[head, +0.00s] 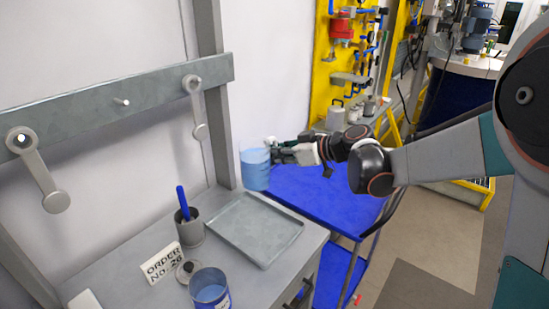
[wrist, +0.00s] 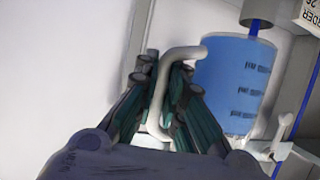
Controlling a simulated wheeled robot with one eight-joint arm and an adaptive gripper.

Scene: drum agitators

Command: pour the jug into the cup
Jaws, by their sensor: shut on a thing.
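The jug (head: 256,170) is a clear-sided vessel with blue contents. It hangs near the wall, above the far-left corner of the blue cart, and looks roughly upright. In the wrist view the jug (wrist: 238,85) shows dark graduation marks and a pale handle. My gripper (head: 278,153) is shut on that handle; in the wrist view my gripper's fingers (wrist: 165,95) are on both sides of it. A blue open cup (head: 210,289) with a label stands at the front of the grey bench, well apart from the jug. I cannot see what it holds.
A grey pot (head: 190,228) with a blue-handled tool stands near an empty grey tray (head: 255,229). An order sign (head: 162,263) and a small round grey object (head: 187,271) are beside the cup. The blue cart (head: 325,195) has a clear top. A grey wall rail (head: 120,100) carries lever arms.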

